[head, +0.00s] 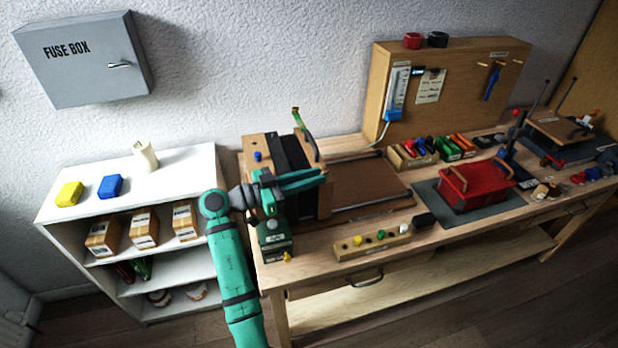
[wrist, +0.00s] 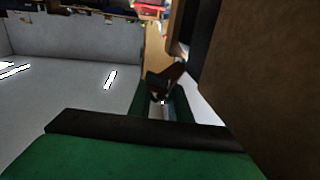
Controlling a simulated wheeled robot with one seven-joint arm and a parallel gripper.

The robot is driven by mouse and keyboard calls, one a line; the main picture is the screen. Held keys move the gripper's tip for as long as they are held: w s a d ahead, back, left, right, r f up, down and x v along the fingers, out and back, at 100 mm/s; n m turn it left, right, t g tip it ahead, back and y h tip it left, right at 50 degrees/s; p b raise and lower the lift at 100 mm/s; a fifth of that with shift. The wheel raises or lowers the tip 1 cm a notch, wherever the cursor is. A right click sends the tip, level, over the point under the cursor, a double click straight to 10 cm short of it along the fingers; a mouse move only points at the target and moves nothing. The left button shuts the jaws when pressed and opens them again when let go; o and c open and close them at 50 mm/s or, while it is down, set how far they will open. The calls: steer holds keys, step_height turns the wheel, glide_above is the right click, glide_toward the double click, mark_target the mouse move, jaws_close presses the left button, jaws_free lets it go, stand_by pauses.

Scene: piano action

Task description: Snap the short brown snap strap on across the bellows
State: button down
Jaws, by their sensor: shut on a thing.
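The bellows (head: 290,152), with black folds and wooden boards, stands at the left end of the workbench. My gripper (head: 318,176) is at the bellows' front side, close to a wooden board. In the wrist view my gripper (wrist: 163,104) is shut on a small dark brown piece, which looks like the short brown snap strap (wrist: 166,80). A large brown board (wrist: 250,75) fills the right of the wrist view, close beside the fingers. The strap cannot be made out in the head view, and its snaps and far end are not clear.
A dark green box (head: 274,246) stands below the gripper at the bench corner. A wooden block with coloured pegs (head: 372,245) lies along the front edge. A brown panel (head: 365,185) and a red case (head: 475,186) are to the right. A white shelf (head: 190,165) stands left.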

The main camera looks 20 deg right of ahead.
steer(key=shift+f, duration=0.1)
stand_by(0.3)
steer(key=c, duration=1.7)
jaws_free()
steer(key=a, duration=1)
steer(key=shift+s+a, duration=0.2)
steer(key=shift+a, duration=0.15)
